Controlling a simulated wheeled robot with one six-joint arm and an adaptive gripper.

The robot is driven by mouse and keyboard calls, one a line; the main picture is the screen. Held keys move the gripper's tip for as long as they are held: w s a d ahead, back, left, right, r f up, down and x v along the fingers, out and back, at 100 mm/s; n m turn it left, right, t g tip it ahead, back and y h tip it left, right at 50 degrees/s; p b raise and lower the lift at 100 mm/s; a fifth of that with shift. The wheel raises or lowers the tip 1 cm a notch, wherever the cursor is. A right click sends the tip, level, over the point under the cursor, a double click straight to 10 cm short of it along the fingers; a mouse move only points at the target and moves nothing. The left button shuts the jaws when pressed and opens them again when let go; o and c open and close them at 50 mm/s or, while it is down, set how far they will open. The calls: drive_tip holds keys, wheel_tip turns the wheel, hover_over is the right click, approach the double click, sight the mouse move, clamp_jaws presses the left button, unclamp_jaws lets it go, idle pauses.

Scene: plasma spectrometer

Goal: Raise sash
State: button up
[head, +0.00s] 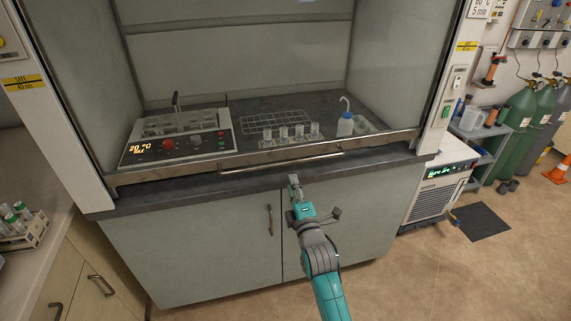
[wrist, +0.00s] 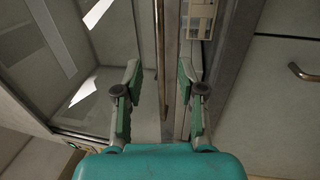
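The fume hood sash is a glass pane with a metal bottom rail (head: 200,169), low and close to the bench edge. A long thin bar handle (head: 282,163) runs along the rail. My gripper (head: 294,181) is just below and in front of the handle, near the bench's front edge. In the wrist view my gripper (wrist: 163,85) is open, with its two fingers apart and nothing gripped.
Inside the hood stand a heating block (head: 180,136) reading 20 °C, a wire rack (head: 275,122), several small vials and a wash bottle (head: 345,125). Cabinet doors (head: 190,250) with a handle (head: 270,220) are below. A chiller (head: 436,190) stands to the right. The floor at right front is clear.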

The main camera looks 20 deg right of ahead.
sight(286, 162)
drive_tip(key=w, duration=0.3)
drive_tip(key=w+r, duration=0.1)
drive_tip(key=w, duration=0.5)
drive_tip(key=shift+r, duration=0.4)
clamp_jaws()
